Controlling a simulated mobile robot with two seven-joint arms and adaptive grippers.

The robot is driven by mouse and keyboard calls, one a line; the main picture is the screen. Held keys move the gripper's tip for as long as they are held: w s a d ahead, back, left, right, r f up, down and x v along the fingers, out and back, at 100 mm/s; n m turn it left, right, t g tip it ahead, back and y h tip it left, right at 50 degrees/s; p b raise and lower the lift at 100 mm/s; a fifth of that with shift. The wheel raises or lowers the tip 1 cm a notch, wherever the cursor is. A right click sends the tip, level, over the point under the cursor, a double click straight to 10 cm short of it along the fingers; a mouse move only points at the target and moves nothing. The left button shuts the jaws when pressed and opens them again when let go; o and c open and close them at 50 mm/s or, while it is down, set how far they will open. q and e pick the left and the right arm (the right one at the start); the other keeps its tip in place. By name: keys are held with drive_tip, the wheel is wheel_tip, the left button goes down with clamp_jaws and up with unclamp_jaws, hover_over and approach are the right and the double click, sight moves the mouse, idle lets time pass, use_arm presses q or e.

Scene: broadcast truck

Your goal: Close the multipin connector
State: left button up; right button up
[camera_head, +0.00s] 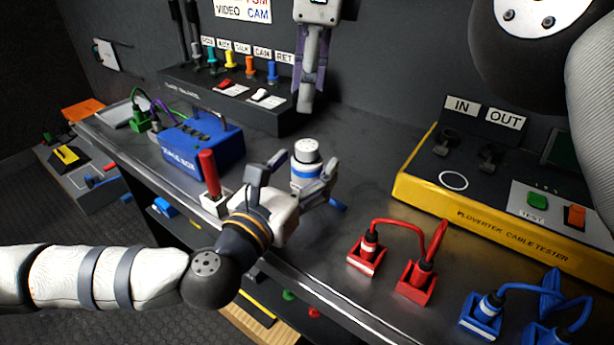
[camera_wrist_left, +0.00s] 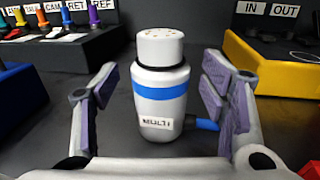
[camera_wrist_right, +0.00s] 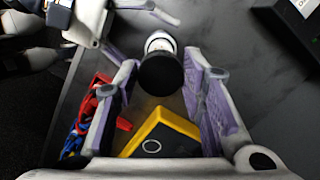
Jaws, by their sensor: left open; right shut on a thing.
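The multipin connector (camera_head: 306,168) stands upright on the dark bench, white with a blue band and a pinned round top. In the left wrist view it (camera_wrist_left: 161,92) carries a "MULTI" label, with a blue cable at its right. My left gripper (camera_head: 310,190) is open, its fingers on either side of the connector, with visible gaps. My right gripper (camera_head: 312,108) points down above and behind the connector. In the right wrist view it is shut on a dark round piece (camera_wrist_right: 160,75), which partly hides a white part behind it. The piece's far side is hidden.
A yellow cable tester (camera_head: 480,215) stands right. Red plugs in sockets (camera_head: 366,256) and blue ones (camera_head: 482,315) sit at the front right. A blue box (camera_head: 203,148) and a red-handled switch (camera_head: 209,175) are left; a patch panel (camera_head: 240,95) is behind.

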sight(305, 145)
use_arm(q)
drive_tip(key=shift+c, duration=0.5)
clamp_jaws()
use_arm(e)
drive_tip(key=shift+f, duration=2.5)
drive_tip(key=shift+f, duration=0.1)
drive_tip(key=shift+f, duration=0.8)
drive_tip(key=shift+a+f, duration=0.1)
drive_tip(key=shift+f, duration=0.45)
